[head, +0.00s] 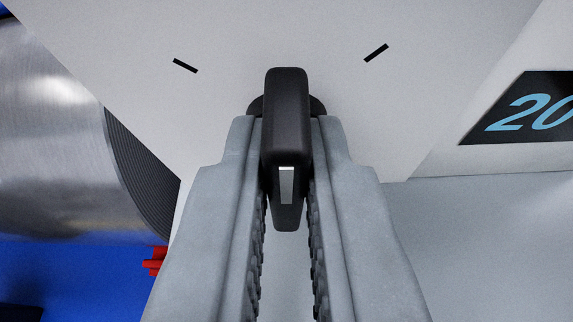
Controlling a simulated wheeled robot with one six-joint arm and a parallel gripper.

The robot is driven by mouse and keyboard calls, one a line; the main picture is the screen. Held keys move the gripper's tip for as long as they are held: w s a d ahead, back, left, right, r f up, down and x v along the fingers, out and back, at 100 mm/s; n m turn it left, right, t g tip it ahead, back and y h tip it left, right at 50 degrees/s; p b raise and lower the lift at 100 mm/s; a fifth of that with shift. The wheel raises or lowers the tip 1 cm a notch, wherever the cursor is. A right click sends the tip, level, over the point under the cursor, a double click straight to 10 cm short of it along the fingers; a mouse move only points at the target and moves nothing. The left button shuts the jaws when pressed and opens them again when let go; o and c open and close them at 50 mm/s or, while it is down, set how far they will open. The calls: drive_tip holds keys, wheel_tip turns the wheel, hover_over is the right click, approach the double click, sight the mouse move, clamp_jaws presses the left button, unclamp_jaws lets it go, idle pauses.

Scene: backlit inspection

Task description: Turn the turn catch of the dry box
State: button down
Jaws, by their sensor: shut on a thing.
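The turn catch (287,120) is a dark grey bar with a white mark (287,185) near its lower end. It stands upright in the picture, on the pale front face of the dry box (235,45). Two short black marks are on that face, one upper left (185,65) and one upper right (376,53) of the catch. My gripper (288,150) is shut on the catch, with one grey finger on each side of it. The fingers partly hide the round base behind the catch.
A shiny metal cylinder (60,120) with a ribbed dark edge stands close on the left. A small red part (154,262) lies on a blue surface (85,275) at lower left. A dark display (525,108) with blue digits reading "20" is at right.

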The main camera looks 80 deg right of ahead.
drive_tip(key=n+g, duration=0.2)
drive_tip(key=n, duration=0.1)
drive_tip(key=shift+w, duration=0.35)
drive_tip(key=n+g, duration=0.1)
drive_tip(key=n, duration=0.1)
drive_tip(key=n+g, duration=0.1)
drive_tip(key=shift+w+f+n+g+h, duration=0.15)
drive_tip(key=shift+w+n+g+h, duration=0.15)
drive_tip(key=shift+n+h, duration=0.1)
idle(0.3)
drive_tip(key=c, duration=1.5)
unclamp_jaws()
drive_tip(key=shift+a, duration=0.1)
drive_tip(key=v, duration=1.7)
drive_tip(key=shift+w+a, duration=0.1)
